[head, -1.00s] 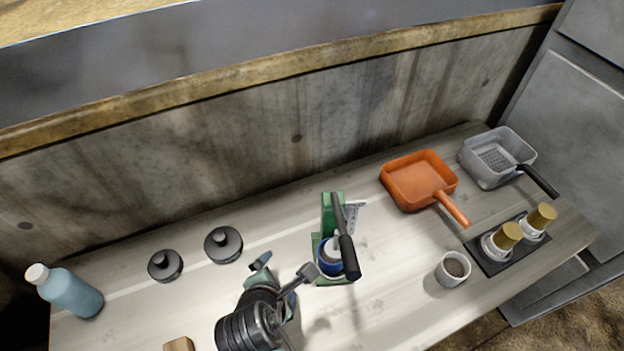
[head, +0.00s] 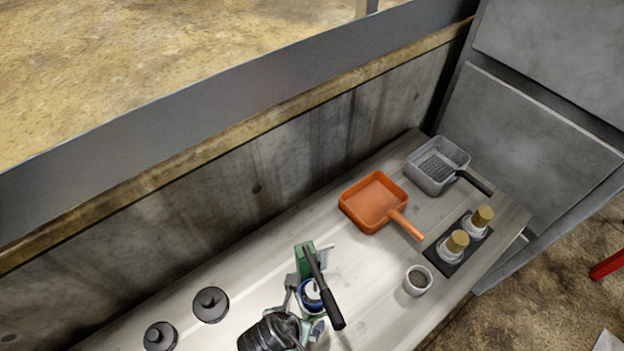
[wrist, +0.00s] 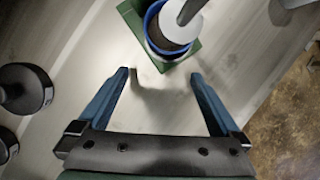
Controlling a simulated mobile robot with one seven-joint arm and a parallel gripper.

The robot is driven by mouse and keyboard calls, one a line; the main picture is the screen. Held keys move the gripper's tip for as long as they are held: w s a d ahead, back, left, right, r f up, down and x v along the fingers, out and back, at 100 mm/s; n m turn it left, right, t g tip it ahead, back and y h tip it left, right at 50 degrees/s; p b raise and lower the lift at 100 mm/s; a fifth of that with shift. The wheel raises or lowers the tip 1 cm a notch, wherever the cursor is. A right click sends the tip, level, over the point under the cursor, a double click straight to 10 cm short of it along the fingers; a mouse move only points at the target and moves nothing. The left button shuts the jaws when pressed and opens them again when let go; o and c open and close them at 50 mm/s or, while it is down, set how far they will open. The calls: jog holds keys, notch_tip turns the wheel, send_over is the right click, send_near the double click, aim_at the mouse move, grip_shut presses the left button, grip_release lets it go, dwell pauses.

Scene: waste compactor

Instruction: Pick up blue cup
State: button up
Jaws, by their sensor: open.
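The blue cup (head: 309,301) stands in a green press (head: 305,262) on the bench. It also shows in the wrist view (wrist: 151,22) at the top, with the press's grey round plunger over its mouth and dark contents inside. The press's black lever handle (head: 328,298) slants across the cup in the head view, and my arm hides part of the scene there. My gripper (wrist: 160,73) is open, its two blue fingers spread and nothing between them. The cup is ahead of the fingertips, roughly between their lines and slightly left of centre; the fingers look apart from it.
Two dark round knobbed weights (head: 211,304) lie left of the press. An orange pan (head: 374,201), a grey basket with a handle (head: 438,165), a white cup (head: 417,280) and two gold-topped stampers on a black mat (head: 455,259) are to the right. A concrete wall (head: 260,190) stands behind.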

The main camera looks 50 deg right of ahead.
aim_at(315, 293)
jog(key=d, duration=0.3)
jog(key=w+d+p, duration=0.1)
jog(key=d, duration=0.1)
jog(key=shift+w+d+f, duration=0.1)
jog(key=shift+d+f, duration=0.15)
jog(key=shift+d, duration=0.1)
jog(key=shift+d+f, duration=0.1)
jog(key=shift+f, duration=0.2)
grip_shut()
jog(key=shift+w+r, duration=0.1)
jog(key=shift+r, duration=0.05)
